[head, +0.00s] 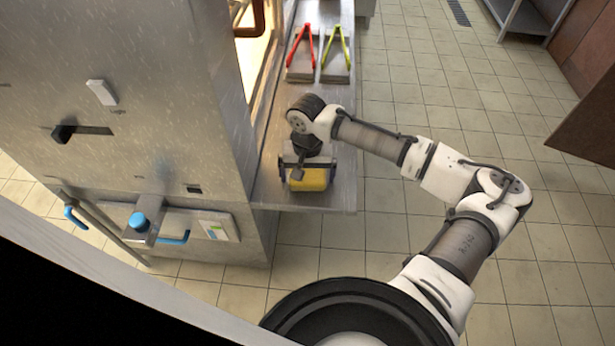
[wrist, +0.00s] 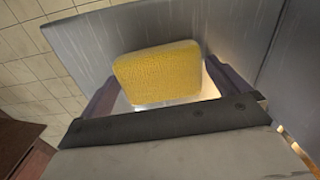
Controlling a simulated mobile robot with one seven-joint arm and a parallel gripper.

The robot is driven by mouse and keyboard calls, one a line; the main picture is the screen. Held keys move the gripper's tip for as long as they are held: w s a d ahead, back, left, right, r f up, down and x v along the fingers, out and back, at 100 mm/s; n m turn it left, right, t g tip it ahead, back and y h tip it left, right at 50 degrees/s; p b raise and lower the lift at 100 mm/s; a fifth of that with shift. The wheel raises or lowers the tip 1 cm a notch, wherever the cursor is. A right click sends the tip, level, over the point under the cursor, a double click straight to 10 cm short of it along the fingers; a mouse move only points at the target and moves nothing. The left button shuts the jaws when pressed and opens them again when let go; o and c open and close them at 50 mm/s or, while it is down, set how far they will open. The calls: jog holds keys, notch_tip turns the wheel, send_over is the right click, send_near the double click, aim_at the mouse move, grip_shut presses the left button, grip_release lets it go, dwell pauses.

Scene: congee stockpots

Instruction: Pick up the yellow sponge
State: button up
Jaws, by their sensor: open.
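The yellow sponge (head: 309,180) lies near the front end of the narrow metal shelf (head: 330,196), beside the large metal cabinet. My gripper (head: 305,172) is over it, reaching down from above. In the wrist view the sponge (wrist: 158,73) is a yellow rounded block between the two fingers of my gripper (wrist: 155,85). The fingers are open, with a visible gap between the sponge and the left finger. The gap on the right is narrow. Part of the sponge is hidden by the gripper in the head view.
Red-handled tongs (head: 301,50) and yellow-green-handled tongs (head: 336,50) lie farther back on the shelf. The metal cabinet (head: 150,120) stands close on the left. Open tiled floor (head: 430,90) lies to the right of the shelf.

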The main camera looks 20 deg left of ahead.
jog(key=c, duration=0.8)
jog(key=shift+r, duration=0.1)
notch_tip(320, 180, up, 20)
jog(key=o, duration=0.4)
jog(key=c, duration=0.3)
